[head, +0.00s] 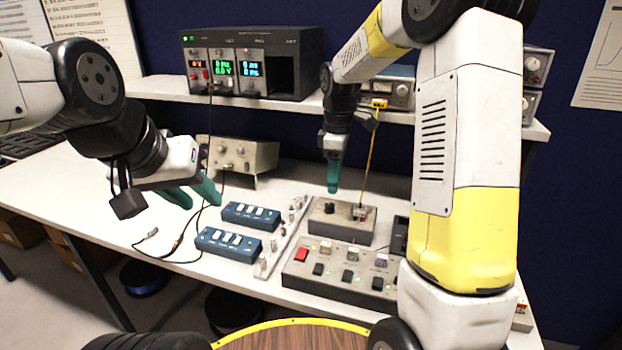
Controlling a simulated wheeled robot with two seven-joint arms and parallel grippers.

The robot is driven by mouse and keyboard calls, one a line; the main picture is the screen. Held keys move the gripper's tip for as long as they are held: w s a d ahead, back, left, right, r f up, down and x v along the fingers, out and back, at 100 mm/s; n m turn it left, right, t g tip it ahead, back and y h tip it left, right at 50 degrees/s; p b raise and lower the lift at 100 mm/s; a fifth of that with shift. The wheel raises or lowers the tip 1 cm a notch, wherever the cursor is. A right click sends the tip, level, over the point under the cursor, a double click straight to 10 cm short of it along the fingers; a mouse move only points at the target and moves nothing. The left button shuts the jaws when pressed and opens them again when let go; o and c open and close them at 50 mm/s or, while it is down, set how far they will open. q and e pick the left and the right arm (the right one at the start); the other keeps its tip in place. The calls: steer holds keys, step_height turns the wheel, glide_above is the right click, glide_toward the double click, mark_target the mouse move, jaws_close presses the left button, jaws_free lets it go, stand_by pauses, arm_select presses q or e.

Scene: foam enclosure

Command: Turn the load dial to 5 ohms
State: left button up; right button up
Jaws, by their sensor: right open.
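A grey box (343,226) on the bench carries a black knob (328,208), which looks like the load dial, and a terminal with a yellow lead. Its scale and setting are too small to read. My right gripper (333,190) points down with teal fingers just above the knob. It is open, seen nearly edge-on, and a gap between its tips and the knob is hard to judge. My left gripper (204,202) has its teal fingers spread, open and empty, above the bench to the left of the blue switch blocks.
Blue switch blocks (250,216) and a metal terminal strip (283,238) lie left of the box. A grey button panel (338,274) stands in front of it. A loose black cable (182,252) lies at left. A shelf (190,91) holds a power supply (252,62) behind.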

mark_target(331, 204)
steer(key=shift+w+a+f, duration=0.2)
steer(key=shift+w+f, duration=0.2)
steer(key=shift+w, duration=0.25)
steer(key=shift+w+a+f, duration=0.1)
steer(key=shift+w+f, duration=0.05)
steer(key=shift+f, duration=0.15)
step_height(331, 204, down, 7)
steer(key=shift+f, duration=0.1)
jaws_close()
